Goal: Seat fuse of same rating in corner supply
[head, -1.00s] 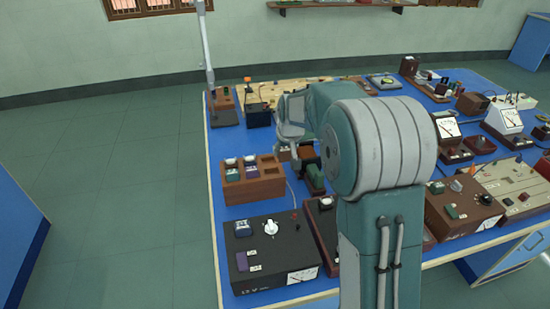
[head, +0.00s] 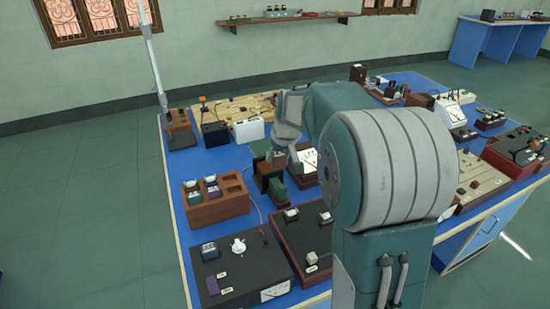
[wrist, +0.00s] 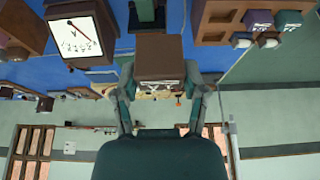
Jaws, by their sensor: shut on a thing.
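My gripper (wrist: 160,85) is shut on a brown block (wrist: 162,56), its fingers on two opposite sides; in the head view my gripper (head: 284,145) is over the bench's left half, partly hidden by my arm. A black supply box (head: 240,268) stands at the bench's near-left corner, with a white knob, a meter, a dark blue-and-white piece (head: 208,250) and a purple piece (head: 212,286) on top. Behind it a brown wooden rack (head: 217,211) holds dark and purple pieces on its left; its right-hand pockets look empty. Ratings are too small to read.
A dark board (head: 300,240) with small parts stands right of the supply. A brown-and-green unit (head: 277,187) and a white-faced meter (head: 308,160) are close by my gripper. More instruments crowd the bench's right side. The floor at left is clear.

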